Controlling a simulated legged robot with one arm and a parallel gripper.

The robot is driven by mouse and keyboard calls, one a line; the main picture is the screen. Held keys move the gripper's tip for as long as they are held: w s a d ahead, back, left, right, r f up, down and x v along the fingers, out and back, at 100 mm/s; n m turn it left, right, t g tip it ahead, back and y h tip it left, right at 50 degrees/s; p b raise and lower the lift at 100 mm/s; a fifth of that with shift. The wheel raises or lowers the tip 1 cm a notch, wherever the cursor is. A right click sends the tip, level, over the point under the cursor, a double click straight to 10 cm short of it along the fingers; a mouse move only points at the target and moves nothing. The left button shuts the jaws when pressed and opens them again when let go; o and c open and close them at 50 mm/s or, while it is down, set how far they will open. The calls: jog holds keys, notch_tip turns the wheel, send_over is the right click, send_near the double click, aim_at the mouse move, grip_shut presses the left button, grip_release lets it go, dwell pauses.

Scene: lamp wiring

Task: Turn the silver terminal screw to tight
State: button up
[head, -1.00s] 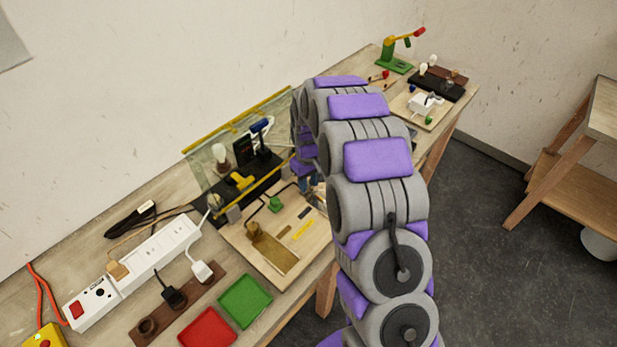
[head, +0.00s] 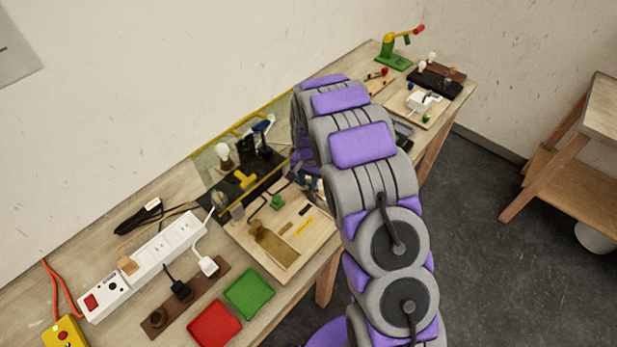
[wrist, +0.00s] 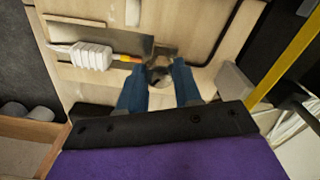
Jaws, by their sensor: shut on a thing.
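In the wrist view my gripper (wrist: 160,72) reaches a wooden board (wrist: 205,35) with its two blue fingers. A small grey metal piece, which looks like the silver terminal screw (wrist: 159,76), sits between the fingertips, and they are shut on it. Its slot and how far it is turned are too small to tell. A dark metal plate lies just beyond it. A white ribbed connector (wrist: 92,56) with an orange tip lies left of the fingers. In the head view my arm largely hides the gripper and the screw.
A white power strip (head: 145,262), a red tray (head: 214,323) and a green tray (head: 248,292) are at lower left. A yellow bar (wrist: 285,60) rises at right in the wrist view.

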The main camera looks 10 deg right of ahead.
jog(key=m+p, duration=0.1)
jog(key=m, duration=0.4)
jog(key=shift+w+m, duration=0.1)
jog(key=shift+m, duration=0.2)
jog(key=m, duration=0.5)
jog(key=shift+p, duration=0.3)
jog(key=shift+w+a+r+m, duration=0.1)
jog(key=shift+m, duration=0.2)
jog(key=o, duration=1)
jog(key=shift+o, duration=0.2)
